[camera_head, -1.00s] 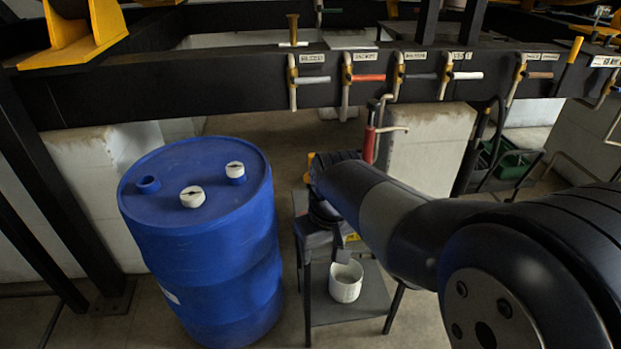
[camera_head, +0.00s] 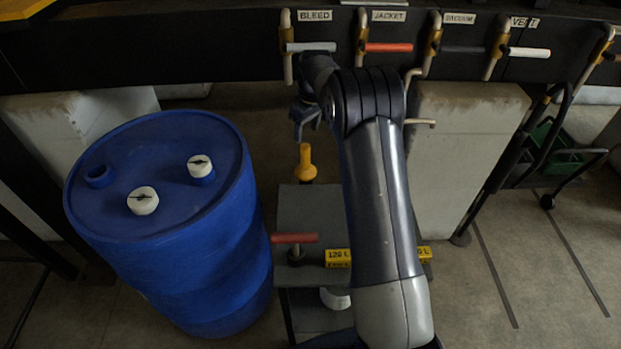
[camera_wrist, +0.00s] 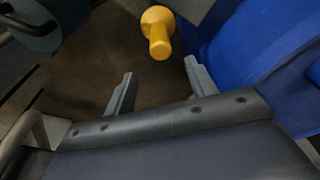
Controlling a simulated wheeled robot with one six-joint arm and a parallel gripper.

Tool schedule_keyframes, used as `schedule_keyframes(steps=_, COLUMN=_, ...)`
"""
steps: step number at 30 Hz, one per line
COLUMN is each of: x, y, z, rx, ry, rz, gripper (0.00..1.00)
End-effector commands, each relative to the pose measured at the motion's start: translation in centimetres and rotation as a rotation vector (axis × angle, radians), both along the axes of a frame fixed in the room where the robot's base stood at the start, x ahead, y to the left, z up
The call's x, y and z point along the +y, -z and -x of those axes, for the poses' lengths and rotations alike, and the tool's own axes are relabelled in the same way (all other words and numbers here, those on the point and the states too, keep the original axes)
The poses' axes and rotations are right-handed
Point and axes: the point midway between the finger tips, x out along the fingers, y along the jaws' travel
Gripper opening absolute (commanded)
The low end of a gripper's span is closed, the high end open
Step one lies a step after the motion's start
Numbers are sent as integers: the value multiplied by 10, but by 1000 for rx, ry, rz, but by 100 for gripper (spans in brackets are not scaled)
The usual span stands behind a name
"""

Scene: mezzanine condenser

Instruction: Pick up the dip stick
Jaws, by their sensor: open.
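A yellow grip with a round collar (camera_head: 306,163), which looks like the handle of the dip stick, stands upright over the back of the small grey stand. It also shows in the wrist view (camera_wrist: 158,35), at the top, just beyond my fingertips. A stick below the grip cannot be made out. My gripper (camera_head: 306,120) is above the grip in the head view, below the pipe rail. In the wrist view my gripper (camera_wrist: 158,72) has its two fingers spread, nothing between them, with the grip apart from them and roughly lined up with the gap.
A blue drum (camera_head: 165,240) with white caps stands close on the left. A red-handled part (camera_head: 295,238) and yellow litre labels (camera_head: 338,258) are at the grey stand (camera_head: 310,212). Valve handles hang from the black beam (camera_head: 200,60) above. A pale block (camera_head: 450,150) stands right.

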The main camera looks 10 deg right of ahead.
Motion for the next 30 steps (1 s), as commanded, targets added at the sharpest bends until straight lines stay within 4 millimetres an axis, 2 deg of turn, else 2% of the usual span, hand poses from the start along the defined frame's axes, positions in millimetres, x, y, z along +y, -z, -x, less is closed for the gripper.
schedule_keyframes(steps=9, x=4, y=45, z=-5, rx=3, ry=-3, rz=-1, gripper=54)
schedule_keyframes(steps=16, x=5, y=63, z=-5, rx=3, ry=-2, rz=0, gripper=54)
schedule_keyframes(steps=24, x=6, y=101, z=-4, rx=3, ry=-2, rz=0, gripper=54)
schedule_keyframes(steps=30, x=7, y=108, z=-6, rx=-1, ry=-2, rz=0, gripper=54)
